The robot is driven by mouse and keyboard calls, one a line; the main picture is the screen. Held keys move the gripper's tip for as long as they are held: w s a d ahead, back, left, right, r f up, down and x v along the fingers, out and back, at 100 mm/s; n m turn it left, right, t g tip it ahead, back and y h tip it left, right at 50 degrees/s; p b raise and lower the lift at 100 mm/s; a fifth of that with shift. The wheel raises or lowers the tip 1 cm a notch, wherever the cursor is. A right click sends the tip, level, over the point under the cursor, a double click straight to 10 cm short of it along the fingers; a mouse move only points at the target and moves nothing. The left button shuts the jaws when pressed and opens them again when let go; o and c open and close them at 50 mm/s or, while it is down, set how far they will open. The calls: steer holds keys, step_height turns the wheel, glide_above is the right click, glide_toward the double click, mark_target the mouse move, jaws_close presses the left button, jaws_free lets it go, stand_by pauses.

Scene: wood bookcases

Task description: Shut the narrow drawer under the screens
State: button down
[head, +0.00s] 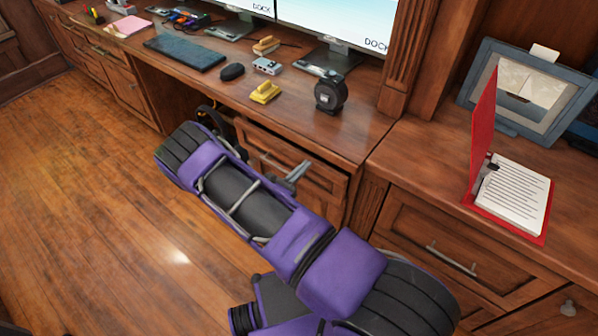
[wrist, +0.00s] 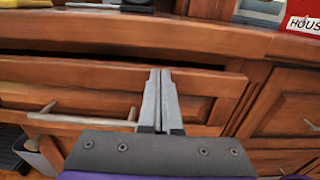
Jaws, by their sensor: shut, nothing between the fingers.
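The narrow drawer (head: 322,182) is in the wooden desk, below the counter that holds the screens (head: 340,22). It stands partly open, with a dark gap between its top edge and the counter. In the wrist view its front (wrist: 205,108) spans the left and middle, with a metal bar handle (wrist: 85,120) left of my fingers. My gripper (wrist: 160,72) is shut and empty, its fingertips over the upper part of the drawer front, right of the handle. I cannot tell whether they touch the wood. In the head view my arm hides part of the drawer.
The wood floor (head: 80,200) at left is clear.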

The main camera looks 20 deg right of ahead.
mark_target(311, 159)
steer(key=b+x, duration=0.1)
steer(key=x, duration=0.3)
steer(key=shift+d, duration=0.1)
steer(key=shift+w+r, duration=0.1)
steer(key=shift+r, duration=0.05)
stand_by(0.3)
steer(key=shift+a, duration=0.25)
steer(key=v, duration=1.4)
steer(key=shift+s, duration=0.2)
